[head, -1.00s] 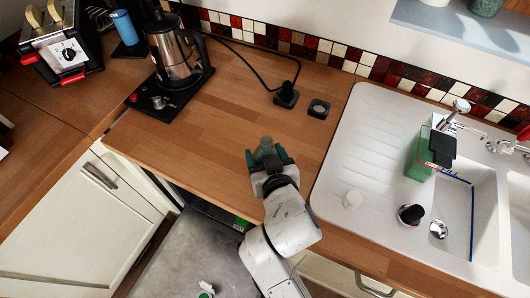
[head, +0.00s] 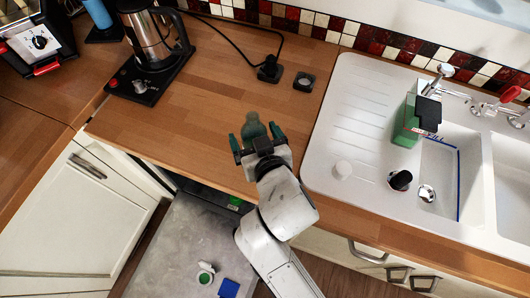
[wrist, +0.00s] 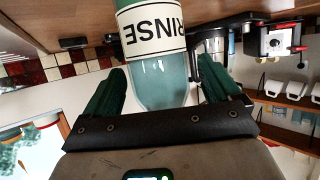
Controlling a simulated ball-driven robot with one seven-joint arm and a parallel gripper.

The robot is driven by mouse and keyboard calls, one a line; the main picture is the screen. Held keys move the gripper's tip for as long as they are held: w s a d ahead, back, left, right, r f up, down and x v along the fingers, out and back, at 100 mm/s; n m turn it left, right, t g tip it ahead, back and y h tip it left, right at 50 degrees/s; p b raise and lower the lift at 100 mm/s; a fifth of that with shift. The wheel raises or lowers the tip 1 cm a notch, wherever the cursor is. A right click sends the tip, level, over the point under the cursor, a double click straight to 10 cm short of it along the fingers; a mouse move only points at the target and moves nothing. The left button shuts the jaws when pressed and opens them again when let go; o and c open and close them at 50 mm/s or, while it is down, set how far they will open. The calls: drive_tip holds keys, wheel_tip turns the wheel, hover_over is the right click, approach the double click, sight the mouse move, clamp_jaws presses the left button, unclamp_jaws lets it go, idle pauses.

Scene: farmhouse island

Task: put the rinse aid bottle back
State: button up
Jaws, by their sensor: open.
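The rinse aid bottle (head: 253,128) is a teal-green bottle on the wooden worktop, near its front edge left of the sink. In the wrist view the bottle (wrist: 158,75) appears upside down, with a white label reading "RINSE". My gripper (head: 257,137) is open around it, with one green-padded finger on each side. The bottle's base is hidden.
A kettle (head: 150,38) on a black base stands back left. A black plug (head: 270,70) and small square item (head: 304,82) lie behind the bottle. Below, a grey panel (head: 185,235) is folded out.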

drive_tip(key=b+v, duration=0.1)
drive_tip(key=v, duration=0.8)
drive_tip(key=shift+s, duration=0.35)
drive_tip(key=shift+d+r, duration=0.1)
